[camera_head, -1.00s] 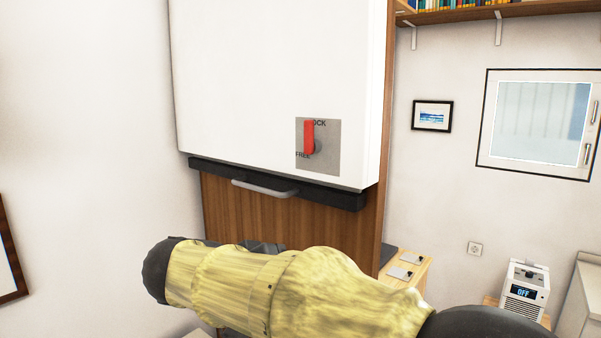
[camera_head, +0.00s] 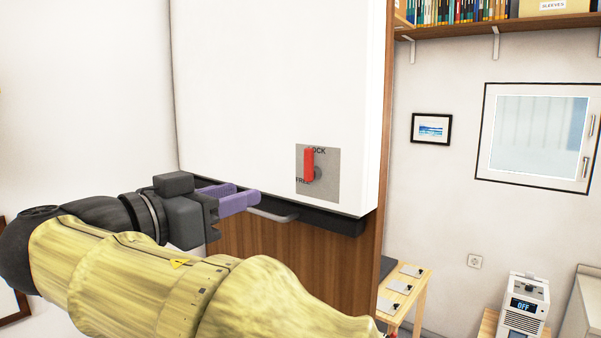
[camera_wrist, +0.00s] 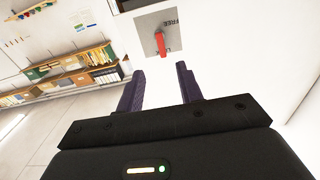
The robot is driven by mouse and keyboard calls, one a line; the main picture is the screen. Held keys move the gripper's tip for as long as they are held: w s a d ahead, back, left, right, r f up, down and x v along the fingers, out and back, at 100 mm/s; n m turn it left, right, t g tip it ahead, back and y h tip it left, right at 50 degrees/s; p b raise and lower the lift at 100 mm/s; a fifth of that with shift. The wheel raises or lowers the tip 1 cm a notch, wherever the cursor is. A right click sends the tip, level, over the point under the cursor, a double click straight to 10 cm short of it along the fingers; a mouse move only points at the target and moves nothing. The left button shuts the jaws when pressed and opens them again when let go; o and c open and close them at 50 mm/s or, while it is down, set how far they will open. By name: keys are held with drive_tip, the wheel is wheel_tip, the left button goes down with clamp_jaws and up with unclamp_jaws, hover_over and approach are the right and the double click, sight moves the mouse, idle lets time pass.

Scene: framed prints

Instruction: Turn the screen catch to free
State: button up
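The screen catch is a red lever (camera_head: 309,164) on a grey plate (camera_head: 330,190) near the lower right of the white screen panel (camera_head: 270,80). The lever stands upright, its upper end at the LOCK label; the FREE label is at the plate's left. The lever (camera_wrist: 160,43) and plate also show at the top of the wrist view, apart from my fingers. My gripper (camera_head: 240,196) is left of and below the plate in the head view. Its two purple fingers (camera_wrist: 161,82) are spread apart with nothing between them.
A grey bar handle (camera_head: 272,215) and a dark rail (camera_head: 335,219) run along the panel's lower edge, close to my fingers. A wooden board (camera_head: 290,265) stands below. A small table (camera_head: 418,284) and a white device reading OFF (camera_head: 524,305) stand at right.

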sight(306, 174)
drive_tip(key=p+x, duration=0.6)
drive_tip(key=x, duration=0.8)
drive_tip(key=shift+w+d+r, duration=0.1)
drive_tip(key=shift+d+r, duration=0.05)
drive_tip(key=shift+w+d+p, duration=0.25)
drive_tip(key=shift+w+p, duration=0.1)
clamp_jaws()
